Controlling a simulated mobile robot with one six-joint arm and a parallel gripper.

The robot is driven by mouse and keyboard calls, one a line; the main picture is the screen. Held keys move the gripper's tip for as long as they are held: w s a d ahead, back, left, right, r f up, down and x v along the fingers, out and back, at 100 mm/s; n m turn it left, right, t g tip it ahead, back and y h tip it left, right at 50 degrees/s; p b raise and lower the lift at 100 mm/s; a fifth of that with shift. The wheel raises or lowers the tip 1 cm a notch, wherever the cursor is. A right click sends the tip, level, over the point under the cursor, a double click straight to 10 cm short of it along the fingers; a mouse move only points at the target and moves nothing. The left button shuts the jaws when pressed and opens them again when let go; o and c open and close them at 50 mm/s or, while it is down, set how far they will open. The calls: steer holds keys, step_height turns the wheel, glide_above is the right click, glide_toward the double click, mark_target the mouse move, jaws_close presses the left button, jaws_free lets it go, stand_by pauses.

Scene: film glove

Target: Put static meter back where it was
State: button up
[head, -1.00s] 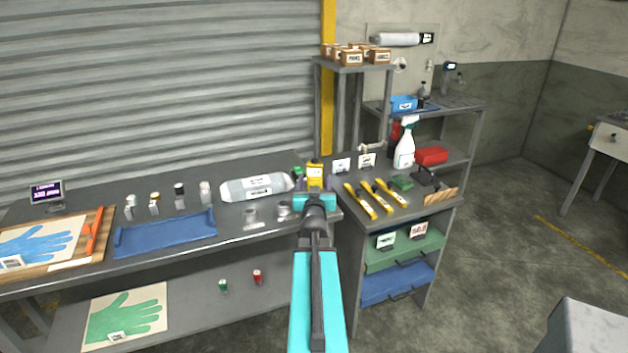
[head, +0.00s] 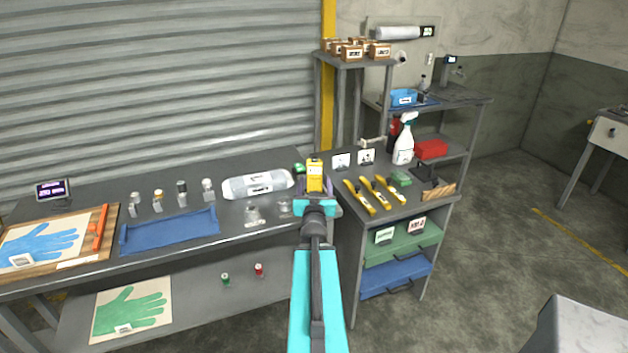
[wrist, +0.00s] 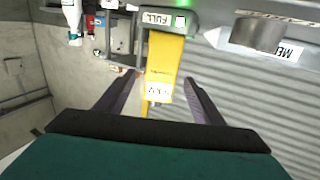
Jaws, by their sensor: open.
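A yellow handheld device (head: 315,172) with a dark top, which I take to be the static meter, stands upright at the right end of the long grey bench. My gripper (head: 315,188) is open at the device. In the wrist view its two dark fingers (wrist: 163,82) lie either side of the yellow body, with gaps visible on both sides. The device's base is partly hidden by my gripper in the head view.
A green item (head: 299,169) is close behind. On the right cabinet are yellow tools (head: 375,192) and a spray bottle (head: 404,146).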

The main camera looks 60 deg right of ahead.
steer(key=shift+p+v, duration=0.95)
steer(key=shift+p, duration=2.85)
steer(key=shift+s+a+p, duration=0.1)
steer(key=shift+a+p, duration=0.15)
steer(key=shift+p, duration=0.3)
